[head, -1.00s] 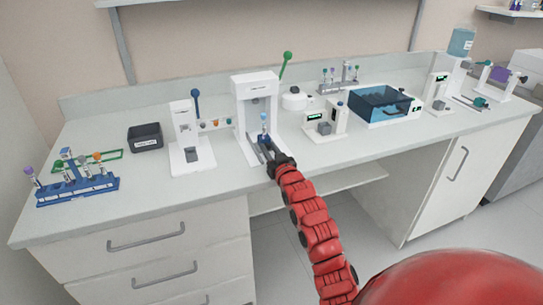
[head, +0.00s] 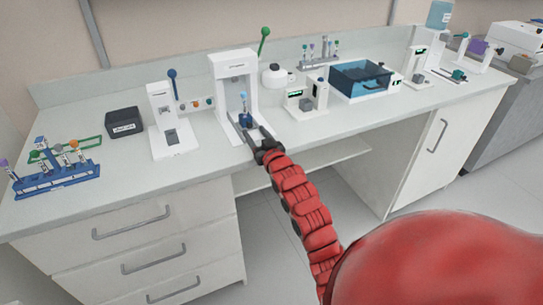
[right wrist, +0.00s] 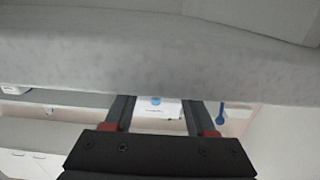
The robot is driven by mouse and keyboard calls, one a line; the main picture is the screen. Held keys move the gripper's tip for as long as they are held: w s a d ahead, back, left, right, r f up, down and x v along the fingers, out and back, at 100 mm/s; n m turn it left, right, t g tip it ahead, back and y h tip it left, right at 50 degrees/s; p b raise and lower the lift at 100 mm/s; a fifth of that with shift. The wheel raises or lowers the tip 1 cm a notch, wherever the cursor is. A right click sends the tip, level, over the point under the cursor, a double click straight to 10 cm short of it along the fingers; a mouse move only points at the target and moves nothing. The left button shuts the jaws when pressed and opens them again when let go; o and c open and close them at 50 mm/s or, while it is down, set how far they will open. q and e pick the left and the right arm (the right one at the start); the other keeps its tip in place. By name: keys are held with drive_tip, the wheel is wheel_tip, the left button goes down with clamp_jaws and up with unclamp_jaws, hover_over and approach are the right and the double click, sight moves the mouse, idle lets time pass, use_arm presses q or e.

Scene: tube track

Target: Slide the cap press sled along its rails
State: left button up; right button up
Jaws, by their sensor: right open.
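The cap press (head: 223,72) is a white frame with a green-knobbed lever, at the middle of the counter in the head view. Contact cannot be told. In the right wrist view my right gripper (right wrist: 158,112) shows its fingers apart, with a blue round spot between them. The rails are mostly hidden. My left gripper is not in view.
A white device with a blue lever (head: 162,95) stands left of the press. A black bin (head: 124,122) and a blue tube rack (head: 55,178) are farther left. White devices and a blue-lidded box (head: 361,76) stand to the right.

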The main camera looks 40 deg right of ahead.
drive_tip(key=v, duration=1.3)
drive_tip(key=shift+s+a, duration=0.15)
drive_tip(key=shift+s, duration=0.2)
wheel_tip(320, 180, up, 7)
drive_tip(key=d+g+h+p, duration=0.1)
drive_tip(key=d+g+p, duration=0.1)
drive_tip(key=p, duration=0.7)
drive_tip(key=g+y+p, duration=0.2)
approach(250, 126)
drive_tip(key=x, duration=0.7)
drive_tip(key=shift+w+r, duration=0.1)
drive_tip(key=shift+r, duration=0.15)
drive_tip(key=shift+w+d+f+g, duration=0.15)
drive_tip(key=shift+w+f+g, duration=0.2)
drive_tip(key=shift+w, duration=0.1)
drive_tip(key=shift+c, duration=0.2)
clamp_jaws()
